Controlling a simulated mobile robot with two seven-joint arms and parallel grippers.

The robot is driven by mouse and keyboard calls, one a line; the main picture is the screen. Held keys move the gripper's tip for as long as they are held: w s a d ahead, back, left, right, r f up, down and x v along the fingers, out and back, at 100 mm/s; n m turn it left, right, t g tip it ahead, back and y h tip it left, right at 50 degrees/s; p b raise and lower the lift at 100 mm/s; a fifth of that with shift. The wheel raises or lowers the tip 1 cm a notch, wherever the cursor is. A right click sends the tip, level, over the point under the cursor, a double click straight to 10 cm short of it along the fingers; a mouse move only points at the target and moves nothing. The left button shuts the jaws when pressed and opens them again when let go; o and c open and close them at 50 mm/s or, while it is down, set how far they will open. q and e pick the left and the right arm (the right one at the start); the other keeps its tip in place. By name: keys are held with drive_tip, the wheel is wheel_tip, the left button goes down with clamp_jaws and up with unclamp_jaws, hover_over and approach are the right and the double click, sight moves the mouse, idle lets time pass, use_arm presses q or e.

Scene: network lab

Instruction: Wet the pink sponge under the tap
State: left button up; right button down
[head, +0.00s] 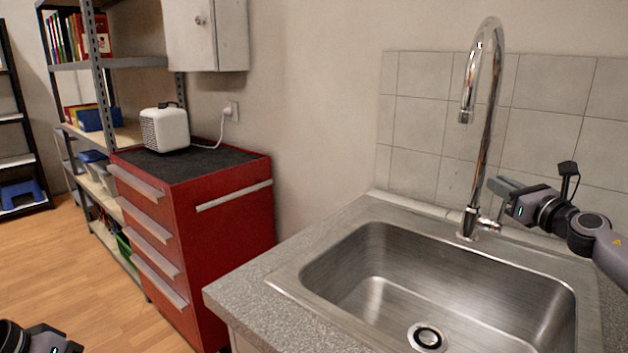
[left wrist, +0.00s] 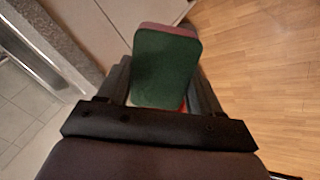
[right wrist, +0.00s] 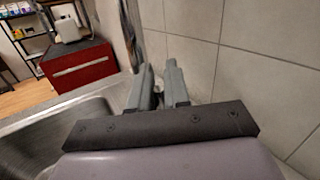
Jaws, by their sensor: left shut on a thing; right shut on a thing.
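The sponge (left wrist: 165,68) shows in the left wrist view, with a green face and a pink edge. My left gripper (left wrist: 163,80) is shut on it, over the floor beside the counter. In the head view only part of my left arm shows at the lower left corner, and the sponge is out of sight there. The chrome tap (head: 485,110) rises behind the sink, and no water shows at its spout. My right gripper (head: 500,197) is at the tap's base, shut on its lever, which the fingers mostly hide. The right gripper (right wrist: 158,80) also shows in the right wrist view.
The steel sink (head: 460,290) is empty, with a round drain. A grey counter (head: 255,290) surrounds it, and a tiled wall stands close behind. A red drawer cabinet (head: 225,225) with a white appliance (head: 165,130) stands to the left. Open floor lies further left.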

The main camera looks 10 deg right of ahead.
drive_tip(key=c, duration=1.4)
unclamp_jaws()
drive_tip(key=shift+c, duration=0.2)
use_arm(q)
drive_tip(key=shift+f, duration=0.1)
